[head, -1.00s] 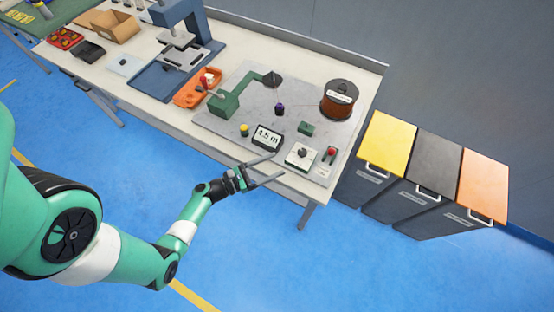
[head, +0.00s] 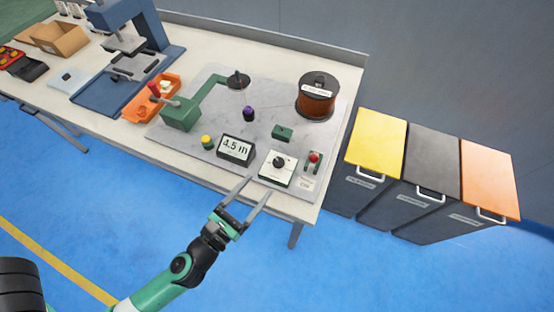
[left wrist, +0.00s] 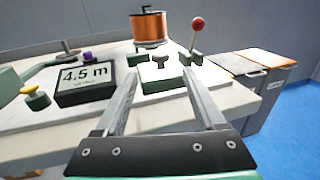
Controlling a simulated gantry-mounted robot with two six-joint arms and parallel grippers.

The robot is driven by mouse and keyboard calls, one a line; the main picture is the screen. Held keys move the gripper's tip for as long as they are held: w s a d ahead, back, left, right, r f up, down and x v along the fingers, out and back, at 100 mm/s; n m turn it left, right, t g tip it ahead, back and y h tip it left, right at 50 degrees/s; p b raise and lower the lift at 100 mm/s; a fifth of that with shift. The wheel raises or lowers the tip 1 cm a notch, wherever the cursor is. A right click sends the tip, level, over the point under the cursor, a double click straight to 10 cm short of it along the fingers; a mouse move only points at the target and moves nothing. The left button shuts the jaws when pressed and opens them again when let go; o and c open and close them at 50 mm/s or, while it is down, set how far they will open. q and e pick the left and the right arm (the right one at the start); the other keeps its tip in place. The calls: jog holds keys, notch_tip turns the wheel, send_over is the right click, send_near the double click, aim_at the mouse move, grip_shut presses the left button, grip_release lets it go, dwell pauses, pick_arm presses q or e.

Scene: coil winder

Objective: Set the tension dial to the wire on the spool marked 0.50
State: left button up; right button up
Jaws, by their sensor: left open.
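The tension dial is a black knob (head: 279,162) on a white-topped box (head: 275,175) near the front right of the grey plate; the knob also shows in the left wrist view (left wrist: 160,61). A spool of copper-coloured wire (head: 316,99) stands at the plate's back right, with a white label too small to read; it also shows in the left wrist view (left wrist: 150,28). My left gripper (head: 256,189) is open and empty, just in front of the dial box. In the left wrist view the dial sits between and beyond its fingers (left wrist: 161,88). My right gripper is not in view.
A display reading 4.5 m (head: 236,149) stands left of the dial. A red-knobbed lever (head: 314,158) stands close on its right. A yellow button (head: 207,142), a green winder arm (head: 185,114) and an orange tray (head: 150,108) lie further left. Bins (head: 375,140) stand right of the table.

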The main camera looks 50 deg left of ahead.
aim_at(275, 165)
pick_arm(q)
jog(key=p+x, duration=0.2)
jog(key=x, duration=0.8)
jog(key=shift+w, duration=0.2)
jog(key=shift+c, duration=0.2)
grip_shut()
jog(key=shift+r, duration=0.1)
